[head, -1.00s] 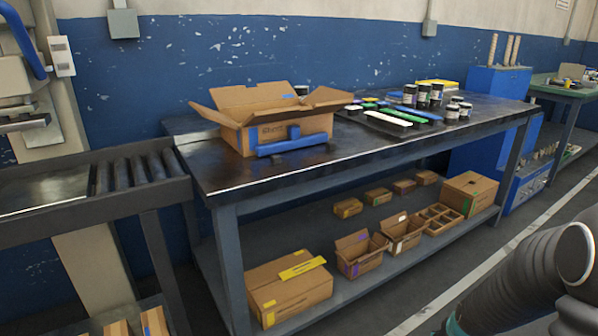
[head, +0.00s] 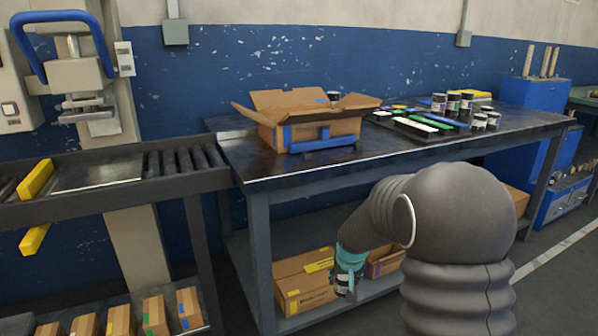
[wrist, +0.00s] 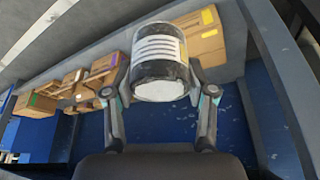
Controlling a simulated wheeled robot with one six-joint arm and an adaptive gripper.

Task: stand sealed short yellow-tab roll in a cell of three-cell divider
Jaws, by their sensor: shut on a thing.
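My gripper (wrist: 160,95) is shut on a short dark roll (wrist: 162,65) with a white printed label, held across between its two fingers in the wrist view. No yellow tab can be made out clearly on it. In the head view my gripper (head: 348,268) is low, in front of the bench's lower shelf, and the roll is small and partly covered by the fingers. A low open carton that looks like the divider (wrist: 62,91) shows small at the left of the wrist view; its cells cannot be told apart. My arm hides that spot in the head view.
The lower shelf holds a large carton with a yellow tab (head: 300,283) and a purple-tabbed open box (head: 384,262). Above, the bench (head: 262,170) carries an open carton (head: 300,132) and several dark rolls (head: 453,103). A roller conveyor (head: 185,160) stands left.

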